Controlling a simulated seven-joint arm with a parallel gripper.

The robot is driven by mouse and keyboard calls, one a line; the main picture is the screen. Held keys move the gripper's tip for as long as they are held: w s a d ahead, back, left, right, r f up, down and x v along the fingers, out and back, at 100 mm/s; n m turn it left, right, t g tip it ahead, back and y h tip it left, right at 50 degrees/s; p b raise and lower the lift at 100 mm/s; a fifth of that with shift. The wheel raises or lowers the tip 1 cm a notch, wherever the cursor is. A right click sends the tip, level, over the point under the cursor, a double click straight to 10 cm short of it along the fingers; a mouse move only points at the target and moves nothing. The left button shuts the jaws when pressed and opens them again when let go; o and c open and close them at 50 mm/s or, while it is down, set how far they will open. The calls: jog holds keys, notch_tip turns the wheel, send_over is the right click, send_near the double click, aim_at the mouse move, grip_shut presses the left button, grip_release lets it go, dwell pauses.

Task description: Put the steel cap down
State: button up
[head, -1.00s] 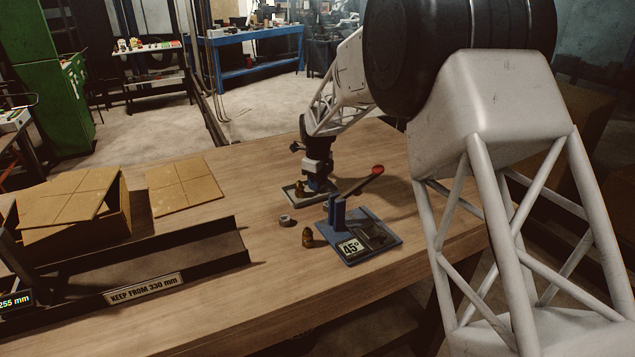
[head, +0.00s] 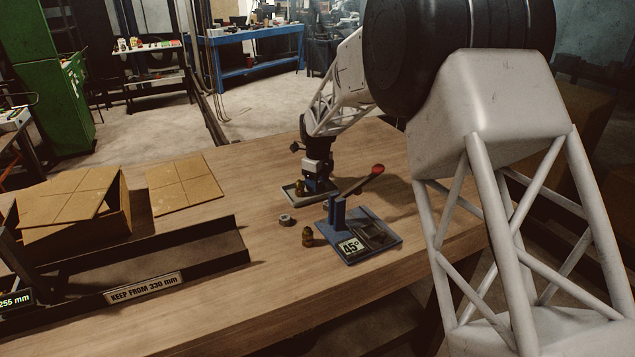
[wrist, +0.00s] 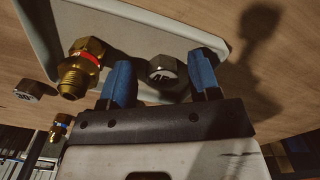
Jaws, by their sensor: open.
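The steel cap (wrist: 163,69), a dark grey hex piece with a pale opening, sits in the shallow grey tray (wrist: 118,15) in the wrist view. It lies between the two blue fingertips of my gripper (wrist: 163,78), which is open, with room showing on both sides. In the head view my gripper (head: 317,185) is low over the tray (head: 292,195), and the cap is hidden there. A brass fitting with a red band (wrist: 84,68) stands in the tray left of the fingers; it also shows in the head view (head: 300,187).
A grey hex ring (head: 286,219) and a second brass fitting (head: 307,238) stand on the table in front of the tray. A blue 45° stand (head: 350,245) with a red-ended lever (head: 376,170) is close by on the right. A dark channel (head: 190,255) lies left.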

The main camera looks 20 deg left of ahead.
aim_at(320, 184)
notch_tip(320, 184, up, 12)
dwell(0.7)
jog(key=shift+r, duration=0.1)
dwell(0.7)
jog(key=s+d+r+n, duration=0.35)
jog(key=s+d, duration=0.25)
jog(key=d, duration=0.4)
jog(key=s+d+r+n+t, duration=0.1)
jog(key=s+d+r+n, duration=0.3)
jog(key=d, duration=0.6)
jog(key=s+d+r+n, duration=0.2)
jog(key=s+d+r, duration=0.2)
jog(key=s+d, duration=0.45)
jog(key=s+d+f+n, duration=0.2)
jog(key=s+d, duration=0.4)
jog(key=s, duration=0.4)
jog(key=s+d+f+n+t, duration=0.1)
jog(key=s+d+f+n, duration=0.1)
jog(key=s+d+n, duration=0.3)
jog(key=s+d+f+n, duration=0.3)
jog(key=s+d, duration=0.6)
jog(key=s, duration=0.5)
jog(key=shift+s+n+t, duration=0.3)
jog(key=shift+s+n, duration=0.05)
jog(key=shift+n, duration=0.1)
